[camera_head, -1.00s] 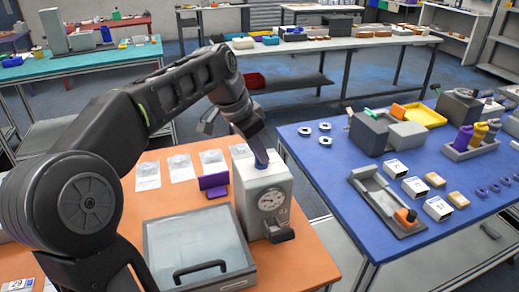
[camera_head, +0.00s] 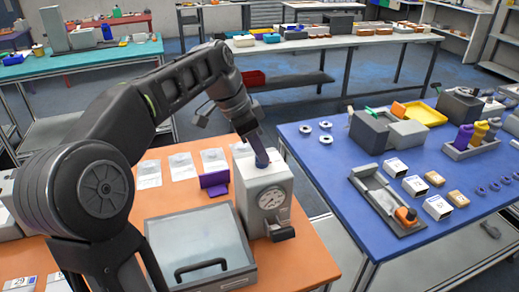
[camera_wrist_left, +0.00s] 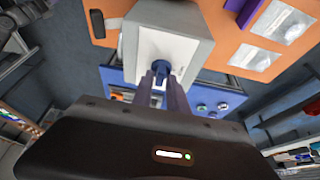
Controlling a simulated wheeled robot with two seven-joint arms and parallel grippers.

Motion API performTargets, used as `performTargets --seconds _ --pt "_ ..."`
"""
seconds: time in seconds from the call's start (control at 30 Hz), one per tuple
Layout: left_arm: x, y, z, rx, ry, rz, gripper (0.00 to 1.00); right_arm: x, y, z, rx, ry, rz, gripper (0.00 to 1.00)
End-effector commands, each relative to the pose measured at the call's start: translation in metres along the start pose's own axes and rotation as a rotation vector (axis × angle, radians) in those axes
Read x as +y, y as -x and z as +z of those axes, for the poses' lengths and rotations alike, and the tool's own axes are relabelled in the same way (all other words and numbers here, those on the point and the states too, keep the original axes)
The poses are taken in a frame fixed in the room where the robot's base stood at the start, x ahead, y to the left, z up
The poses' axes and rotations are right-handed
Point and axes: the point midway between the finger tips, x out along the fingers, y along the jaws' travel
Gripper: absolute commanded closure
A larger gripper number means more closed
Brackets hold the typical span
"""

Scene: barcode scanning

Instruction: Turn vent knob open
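The vent knob (camera_wrist_left: 161,67) is a small blue knob on the top face of a pale grey box-shaped device (camera_head: 250,212). The device stands on the orange table and has a round dial gauge (camera_head: 272,197) on its front. My left gripper (camera_head: 261,157) reaches down onto the knob from above, tilted. In the left wrist view its two fingers (camera_wrist_left: 161,76) are close together with the knob between their tips; they look shut on it. The fingers partly hide the knob, and its turn angle is hard to read. My right gripper is not in view.
A grey case with a clear lid and black handle (camera_head: 201,267) sits in front of the device. A purple stand (camera_head: 214,182) is just left of it. A blue table (camera_head: 330,172) with trays and small boxes lies to the right, across a gap.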

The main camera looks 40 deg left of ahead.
Motion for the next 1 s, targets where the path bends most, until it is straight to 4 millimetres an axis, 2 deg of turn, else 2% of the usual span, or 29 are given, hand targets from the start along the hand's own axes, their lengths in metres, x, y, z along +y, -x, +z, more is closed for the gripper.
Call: performTargets --seconds 0.17,0.53,0.7,0.87,1.0 --pt "0.0 0.0 0.0 0.0 0.001 0.0 0.67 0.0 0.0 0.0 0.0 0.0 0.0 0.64" --pt "0.0 0.006 0.0 0.001 0.001 -0.001 0.67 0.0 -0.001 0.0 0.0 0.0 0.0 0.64" --pt "0.0 0.029 0.0 0.002 0.001 -0.002 0.67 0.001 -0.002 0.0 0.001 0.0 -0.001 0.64" --pt "0.0 0.063 -0.003 0.001 0.002 -0.001 0.67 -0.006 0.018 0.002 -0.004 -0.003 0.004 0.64" --pt "0.0 0.076 -0.002 0.0 0.001 0.0 0.67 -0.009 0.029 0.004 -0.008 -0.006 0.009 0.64"
